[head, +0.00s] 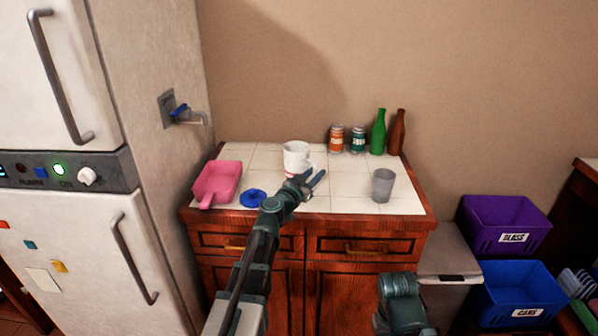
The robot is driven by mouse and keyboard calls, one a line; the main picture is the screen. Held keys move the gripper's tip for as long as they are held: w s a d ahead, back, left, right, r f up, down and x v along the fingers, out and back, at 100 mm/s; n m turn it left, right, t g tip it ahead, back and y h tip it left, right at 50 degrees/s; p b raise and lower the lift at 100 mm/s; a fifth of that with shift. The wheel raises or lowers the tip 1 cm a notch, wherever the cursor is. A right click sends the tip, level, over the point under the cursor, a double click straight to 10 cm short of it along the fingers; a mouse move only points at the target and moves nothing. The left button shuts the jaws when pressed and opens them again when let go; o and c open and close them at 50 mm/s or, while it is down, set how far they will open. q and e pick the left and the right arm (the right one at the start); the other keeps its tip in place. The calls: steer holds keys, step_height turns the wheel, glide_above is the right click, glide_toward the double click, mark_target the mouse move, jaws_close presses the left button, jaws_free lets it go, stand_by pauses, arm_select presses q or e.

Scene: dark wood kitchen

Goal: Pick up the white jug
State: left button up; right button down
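The white jug (296,155) stands upright on the white tiled counter top (345,188), in the middle of the head view. A small reddish mark shows on its side. My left gripper (313,181) is in front of the jug and slightly to its right in the picture. Its two fingers are spread apart with nothing seen between them. It overlaps the jug's lower edge in view, and I cannot tell whether it touches. Part of my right arm shows at the bottom, but its gripper is not in view.
A pink dustpan-like scoop (217,182) and a blue lid-like object (253,197) lie left. A grey cup (383,185) stands right. Two cans (337,139), a green bottle (378,132) and a brown bottle (396,132) stand behind. A fridge (150,130) borders the counter's left.

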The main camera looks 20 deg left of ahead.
arm_select(q)
jaws_close()
stand_by(1.1)
